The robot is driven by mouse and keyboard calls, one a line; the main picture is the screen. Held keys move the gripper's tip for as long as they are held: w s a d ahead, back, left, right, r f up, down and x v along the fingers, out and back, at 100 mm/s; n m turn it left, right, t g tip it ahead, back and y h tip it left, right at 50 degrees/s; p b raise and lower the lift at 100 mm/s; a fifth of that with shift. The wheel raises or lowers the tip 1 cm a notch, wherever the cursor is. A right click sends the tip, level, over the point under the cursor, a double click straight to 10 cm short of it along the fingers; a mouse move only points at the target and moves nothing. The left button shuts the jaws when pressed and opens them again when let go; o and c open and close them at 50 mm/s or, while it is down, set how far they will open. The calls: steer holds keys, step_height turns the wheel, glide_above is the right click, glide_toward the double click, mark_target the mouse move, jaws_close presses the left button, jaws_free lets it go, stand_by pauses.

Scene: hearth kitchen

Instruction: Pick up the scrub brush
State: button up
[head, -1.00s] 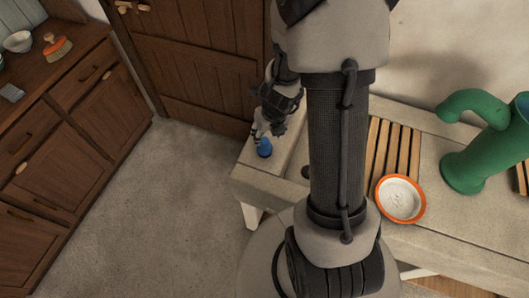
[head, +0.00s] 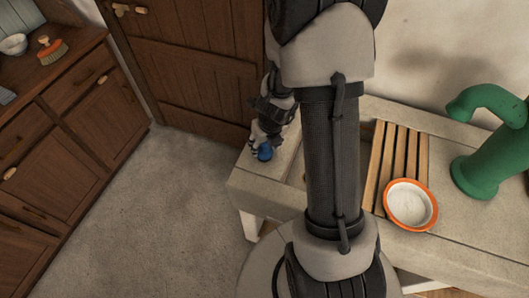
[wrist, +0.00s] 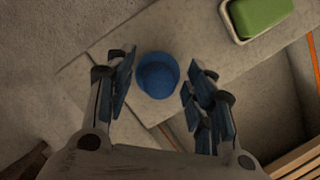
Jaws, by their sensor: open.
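A brush (head: 52,50) with an orange body, pale bristles and a wooden knob lies on the dark wooden counter at the upper left of the head view. It does not show in the wrist view. My gripper (head: 261,148) is far from it, low over the left end of the stone counter. In the wrist view my gripper (wrist: 159,72) is open, with its fingers on either side of a blue cup (wrist: 157,76).
A green block (wrist: 263,14) sits in a pale dish near the cup. Clear floor (head: 160,220) lies between the counters.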

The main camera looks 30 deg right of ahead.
steer(key=shift+c, duration=0.4)
steer(key=c, duration=1)
steer(key=shift+r, duration=0.25)
step_height(320, 180, up, 20)
steer(key=p, duration=1.9)
steer(key=shift+f+p, duration=0.2)
steer(key=shift+p, duration=0.15)
